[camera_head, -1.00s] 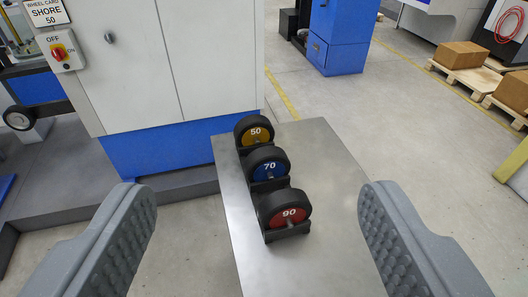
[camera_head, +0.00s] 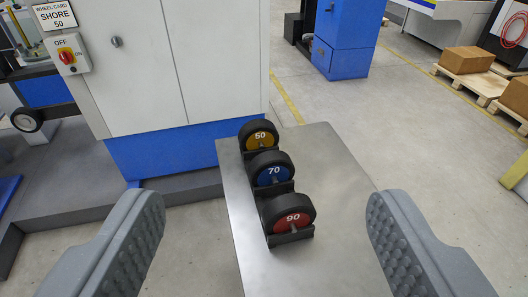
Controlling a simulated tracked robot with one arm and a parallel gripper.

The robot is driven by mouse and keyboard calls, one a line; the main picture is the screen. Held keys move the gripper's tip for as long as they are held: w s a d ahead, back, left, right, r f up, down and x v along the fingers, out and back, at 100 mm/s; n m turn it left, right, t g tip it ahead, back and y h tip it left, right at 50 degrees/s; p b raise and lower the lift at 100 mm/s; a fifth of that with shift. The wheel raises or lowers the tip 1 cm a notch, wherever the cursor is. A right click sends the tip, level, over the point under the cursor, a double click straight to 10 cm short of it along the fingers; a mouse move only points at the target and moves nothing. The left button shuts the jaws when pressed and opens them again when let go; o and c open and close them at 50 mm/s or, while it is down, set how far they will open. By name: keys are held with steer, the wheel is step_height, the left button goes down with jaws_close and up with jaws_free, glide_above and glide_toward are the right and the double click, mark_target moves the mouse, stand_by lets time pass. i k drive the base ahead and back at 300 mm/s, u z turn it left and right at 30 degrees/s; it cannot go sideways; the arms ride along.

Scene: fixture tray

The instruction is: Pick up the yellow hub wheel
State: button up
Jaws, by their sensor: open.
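The yellow hub wheel (camera_head: 260,137) has a black tyre and a yellow hub marked 50. It stands upright at the far end of a row of three wheels in a black rack (camera_head: 290,237). The blue hub wheel (camera_head: 272,174), marked 70, is in the middle, and the red hub wheel (camera_head: 291,220), marked 90, is nearest. My gripper (camera_head: 265,225) is open and empty, its two grey padded fingers wide apart at the left and right. The wheels show between the fingers, farther out. The yellow wheel's lower part is partly hidden by the blue wheel.
The rack stands along the left side of a grey metal table (camera_head: 335,205), whose right side is clear. A white and blue machine cabinet (camera_head: 150,70) rises close behind and left. Boxes on pallets (camera_head: 467,60) are far right.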

mark_target(256, 134)
steer(key=u, duration=2)
steer(key=i, duration=1.95)
steer(key=z, duration=3)
